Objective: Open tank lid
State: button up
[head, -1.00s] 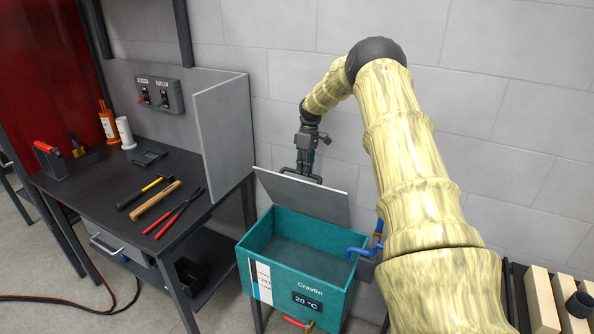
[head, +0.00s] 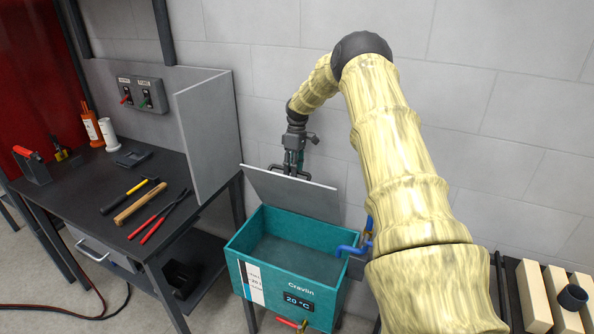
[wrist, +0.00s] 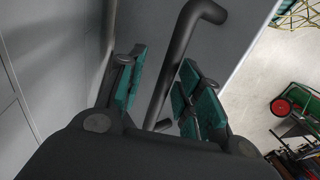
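In the wrist view, my gripper (wrist: 160,90) has teal-padded fingers apart on either side of a dark bar handle (wrist: 181,55). The bar is close to the right pad, with a gap to the left pad. The grey lid surface (wrist: 235,30) shows behind it.
A dark workbench (head: 90,205) with a hammer (head: 135,203), red-handled pliers (head: 158,217) and a grey side panel (head: 208,135) stands left. A blue valve (head: 352,248) juts from the tank's right side. Wooden blocks (head: 533,295) lie far right. The wall is close behind.

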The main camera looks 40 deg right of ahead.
jog(key=shift+a+r, duration=0.1)
jog(key=shift+r, duration=0.45)
jog(key=v, duration=1.1)
jog(key=shift+d, duration=0.25)
jog(key=shift+f, duration=0.1)
